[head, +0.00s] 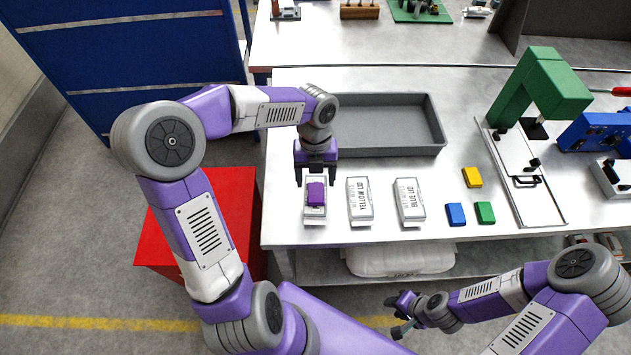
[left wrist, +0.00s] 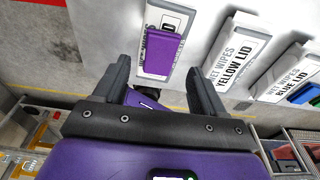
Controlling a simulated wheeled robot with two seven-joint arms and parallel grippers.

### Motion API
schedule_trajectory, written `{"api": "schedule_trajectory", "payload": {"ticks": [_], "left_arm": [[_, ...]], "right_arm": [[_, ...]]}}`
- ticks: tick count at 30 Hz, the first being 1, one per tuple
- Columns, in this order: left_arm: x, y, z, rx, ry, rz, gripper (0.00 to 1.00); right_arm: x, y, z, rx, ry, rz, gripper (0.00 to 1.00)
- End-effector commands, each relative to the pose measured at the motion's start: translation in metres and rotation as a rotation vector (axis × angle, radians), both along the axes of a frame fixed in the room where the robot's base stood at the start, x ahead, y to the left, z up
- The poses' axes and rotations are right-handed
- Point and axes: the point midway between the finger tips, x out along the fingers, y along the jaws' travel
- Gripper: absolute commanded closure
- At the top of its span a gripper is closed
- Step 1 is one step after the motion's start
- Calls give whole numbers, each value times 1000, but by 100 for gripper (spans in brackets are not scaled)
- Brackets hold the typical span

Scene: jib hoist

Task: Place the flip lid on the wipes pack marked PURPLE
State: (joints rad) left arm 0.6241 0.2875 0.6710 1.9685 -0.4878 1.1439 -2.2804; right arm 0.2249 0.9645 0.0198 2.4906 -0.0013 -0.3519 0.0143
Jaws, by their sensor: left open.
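The purple flip lid (head: 316,194) lies on the leftmost white wipes pack (head: 316,214), near the table's front edge. In the left wrist view the lid (left wrist: 161,54) covers much of that pack's (left wrist: 172,18) label, so its colour word is not readable. My left gripper (head: 316,178) is over this pack, at the lid's far end in the head view. In the left wrist view its fingers (left wrist: 157,75) are spread, with nothing between their tips. My right gripper (head: 400,315) hangs low in front of the table, apparently open and empty.
Packs marked YELLOW LID (head: 360,201) and BLUE LID (head: 409,201) stand to the right. Yellow (head: 472,177), blue (head: 455,214) and green (head: 485,212) lids lie beyond them. A grey tray (head: 440,125) is behind, a green hoist (head: 550,85) at right. A red box (head: 200,215) stands left.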

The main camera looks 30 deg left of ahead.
Motion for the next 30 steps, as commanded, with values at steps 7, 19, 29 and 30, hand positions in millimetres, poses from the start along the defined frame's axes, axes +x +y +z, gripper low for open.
{"api": "schedule_trajectory", "payload": {"ticks": [7,19,29,30], "left_arm": [[8,4,57,1,-3,0,29],[11,7,83,0,1,1,29],[11,7,83,-1,1,0,29],[11,7,83,-1,1,0,29]], "right_arm": [[0,0,21,0,0,0,64],[0,0,27,0,0,0,64],[0,0,27,0,0,0,64],[0,0,27,0,0,0,64]]}}
